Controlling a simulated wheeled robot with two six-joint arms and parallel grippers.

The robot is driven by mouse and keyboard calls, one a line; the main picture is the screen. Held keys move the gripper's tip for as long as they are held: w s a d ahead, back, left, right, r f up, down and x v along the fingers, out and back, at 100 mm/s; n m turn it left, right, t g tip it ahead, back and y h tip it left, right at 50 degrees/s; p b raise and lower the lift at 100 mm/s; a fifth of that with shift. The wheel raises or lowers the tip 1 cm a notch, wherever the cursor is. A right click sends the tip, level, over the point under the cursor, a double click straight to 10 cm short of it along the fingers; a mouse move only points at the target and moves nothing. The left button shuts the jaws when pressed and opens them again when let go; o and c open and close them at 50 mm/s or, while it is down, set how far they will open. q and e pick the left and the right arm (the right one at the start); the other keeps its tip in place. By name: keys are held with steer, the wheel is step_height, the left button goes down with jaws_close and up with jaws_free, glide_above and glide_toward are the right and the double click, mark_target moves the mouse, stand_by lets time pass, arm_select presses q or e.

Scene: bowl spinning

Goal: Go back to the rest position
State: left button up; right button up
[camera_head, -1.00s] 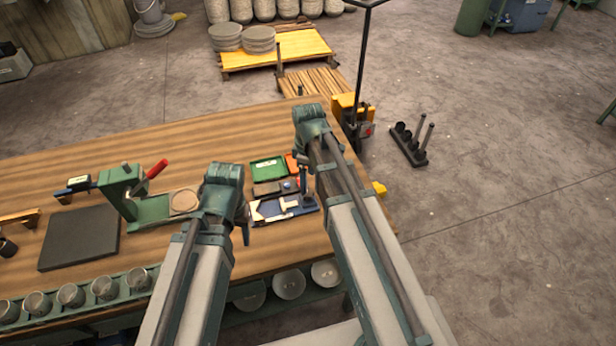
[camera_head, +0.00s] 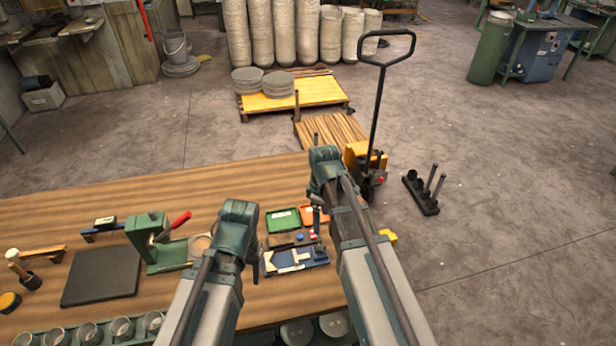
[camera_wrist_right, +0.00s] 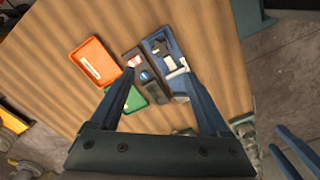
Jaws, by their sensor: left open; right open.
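My left gripper (camera_head: 254,268) hangs over the wooden bench (camera_head: 70,190), beside the blue tool tray; its arm hides most of it in the head view. My right gripper (camera_head: 316,222) is further right, near the orange tray, partly hidden behind its own arm. In the right wrist view its two dark blue fingers (camera_wrist_right: 160,95) are spread wide with nothing between them, above the bench. Blue fingers at the lower right of that view (camera_wrist_right: 295,150) appear to be my left gripper. Neither gripper shows anything held.
Near the grippers lie a green tray (camera_head: 283,219), an orange tray (camera_head: 312,213) and a blue tool tray (camera_head: 300,262). A green press with a red handle (camera_head: 150,240) and a dark mat (camera_head: 100,276) stand left. A pallet jack (camera_head: 375,110) stands behind the bench.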

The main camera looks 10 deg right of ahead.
arm_select(q)
step_height(320, 180, down, 9)
steer(key=b, duration=0.9)
arm_select(e)
steer(key=s+a+f+m+h, duration=0.1)
steer(key=s+a+f+m, duration=0.6)
steer(key=s+a, duration=0.3)
steer(key=s+f, duration=0.1)
steer(key=s, duration=0.3)
steer(key=shift+a+f+m, duration=0.3)
steer(key=shift+a+f, duration=0.05)
steer(key=shift+f, duration=0.05)
steer(key=shift+s, duration=0.1)
